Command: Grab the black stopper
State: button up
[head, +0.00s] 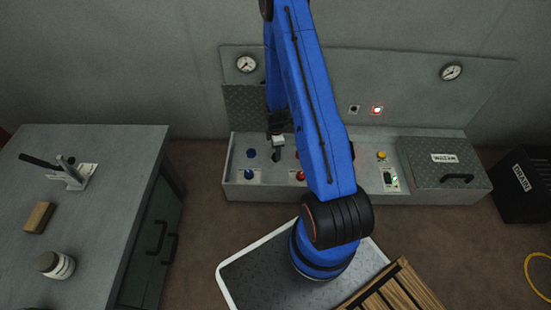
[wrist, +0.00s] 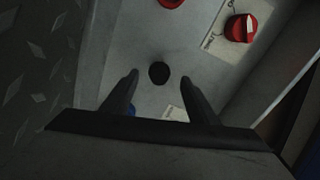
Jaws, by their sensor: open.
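The black stopper (wrist: 158,73) shows in the wrist view as a small dark round shape on the grey console top. My gripper (wrist: 159,81) is open and empty, with one finger on each side of the stopper in that picture. The gap in height between fingertips and stopper is hard to judge. In the head view my gripper (head: 277,143) hangs over the console, between the blue and red knobs.
Red knobs (wrist: 240,27) and a blue knob (wrist: 131,109) sit close around the gripper. The console (head: 340,188) also has a yellow button (head: 381,155) and a lidded box (head: 435,172). A gauge panel (head: 410,100) rises behind. A workbench (head: 110,160) stands left.

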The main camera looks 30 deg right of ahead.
jog(key=shift+f, duration=2.2)
jog(key=c, duration=1.1)
